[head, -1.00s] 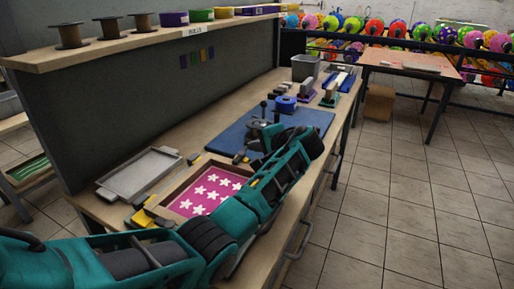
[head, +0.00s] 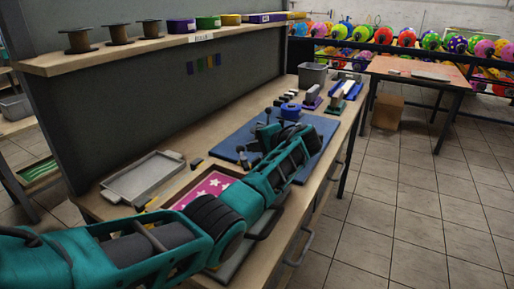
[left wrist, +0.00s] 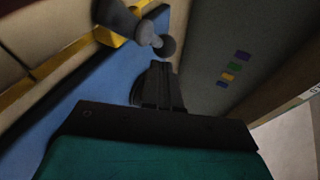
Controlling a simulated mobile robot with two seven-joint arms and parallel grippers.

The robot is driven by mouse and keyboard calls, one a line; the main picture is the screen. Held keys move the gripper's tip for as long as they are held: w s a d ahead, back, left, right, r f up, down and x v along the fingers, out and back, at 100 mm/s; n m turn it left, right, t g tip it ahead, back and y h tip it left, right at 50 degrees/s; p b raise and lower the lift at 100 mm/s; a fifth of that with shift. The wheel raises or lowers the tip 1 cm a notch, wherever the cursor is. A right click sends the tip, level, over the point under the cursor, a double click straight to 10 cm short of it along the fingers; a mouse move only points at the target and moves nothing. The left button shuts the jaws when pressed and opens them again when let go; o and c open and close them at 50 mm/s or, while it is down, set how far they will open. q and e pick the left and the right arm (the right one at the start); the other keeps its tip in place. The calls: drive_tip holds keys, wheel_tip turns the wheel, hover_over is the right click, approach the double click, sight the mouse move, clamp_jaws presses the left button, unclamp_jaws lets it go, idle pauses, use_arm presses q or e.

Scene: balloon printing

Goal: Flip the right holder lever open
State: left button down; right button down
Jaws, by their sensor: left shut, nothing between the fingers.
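A dark grey lever with a round knob (left wrist: 165,46) stands over the blue mat in the left wrist view. My left gripper (left wrist: 158,72) is shut and empty, its fingertips just below the knob in that view. I cannot tell whether they touch it. In the head view my teal left arm reaches over the blue mat (head: 227,145), and its wrist hides most of the gripper and holder. Small dark knobs (head: 268,112) show beyond the wrist. Which holder the lever belongs to is not clear. My right gripper is out of view.
A grey tray (head: 143,178) and a pink star-patterned sheet (head: 211,185) lie nearer. A tall dark panel (head: 130,105) with a shelf bounds the bench at left.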

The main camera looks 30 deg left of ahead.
use_arm(q)
drive_tip(key=shift+a+f+b, duration=0.15)
drive_tip(key=shift+a+b, duration=0.15)
drive_tip(key=shift+w+a+n+g+b, duration=0.15)
drive_tip(key=shift+n+g+b, duration=0.1)
drive_tip(key=shift+n+g, duration=0.2)
drive_tip(key=shift+s+a+n+g+b, duration=0.1)
drive_tip(key=shift+n+g+b, duration=0.1)
drive_tip(key=shift+n+g, duration=0.2)
drive_tip(key=shift+a, duration=0.35)
drive_tip(key=shift+a+r, duration=0.2)
drive_tip(key=shift+a, duration=0.2)
drive_tip(key=shift+s+a+p, duration=0.2)
drive_tip(key=shift+p, duration=0.3)
drive_tip(key=shift+f, duration=0.1)
